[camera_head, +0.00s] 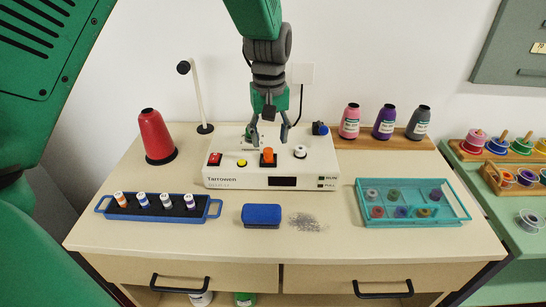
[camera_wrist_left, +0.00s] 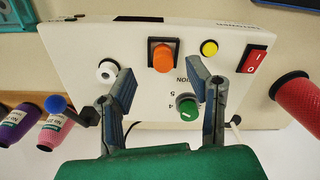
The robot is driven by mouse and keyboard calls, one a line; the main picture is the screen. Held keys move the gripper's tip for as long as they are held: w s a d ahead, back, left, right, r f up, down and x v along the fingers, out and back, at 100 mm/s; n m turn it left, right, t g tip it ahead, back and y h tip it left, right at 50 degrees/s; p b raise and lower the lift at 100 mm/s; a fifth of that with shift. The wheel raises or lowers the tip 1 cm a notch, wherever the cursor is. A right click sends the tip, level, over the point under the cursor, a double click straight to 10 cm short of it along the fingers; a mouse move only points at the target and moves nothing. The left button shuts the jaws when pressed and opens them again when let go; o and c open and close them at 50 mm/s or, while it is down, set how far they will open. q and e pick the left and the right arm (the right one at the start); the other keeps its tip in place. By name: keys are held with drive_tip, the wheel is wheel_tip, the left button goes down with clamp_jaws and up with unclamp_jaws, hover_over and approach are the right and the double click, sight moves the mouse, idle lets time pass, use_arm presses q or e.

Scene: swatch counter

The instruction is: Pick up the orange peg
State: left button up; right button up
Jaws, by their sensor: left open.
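The orange peg (camera_head: 268,154) stands upright in a black square base on top of the white machine (camera_head: 220,178). It also shows in the left wrist view as an orange round-topped piece (camera_wrist_left: 163,57). My left gripper (camera_head: 268,137) hangs from above with its fingers pointing down, just behind and above the peg. It is open and empty. In the left wrist view the fingers of the left gripper (camera_wrist_left: 162,75) are spread, with the peg beyond the gap between their tips. A green knob (camera_wrist_left: 188,107) shows between the fingers. My right gripper is not in view.
On the machine are a red switch (camera_head: 214,159), yellow button (camera_head: 242,163) and white knob (camera_head: 300,151). A thread stand (camera_head: 197,90) and red cone (camera_head: 155,135) are left. A blue box (camera_head: 262,215) and teal tray (camera_head: 362,210) lie in front.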

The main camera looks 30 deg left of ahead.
sight(270, 150)
use_arm(q)
drive_tip(key=f, duration=0.1)
drive_tip(key=a+f, duration=0.1)
drive_tip(key=f, duration=0.3)
drive_tip(key=shift+w+a+f, duration=0.2)
drive_tip(key=shift+w+a, duration=0.05)
drive_tip(key=shift+s+d+r, duration=0.1)
drive_tip(key=shift+d+r, duration=0.05)
drive_tip(key=shift+d, duration=0.2)
drive_tip(key=shift+d+r, duration=0.1)
drive_tip(key=shift+d, duration=0.25)
drive_tip(key=c, duration=0.9)
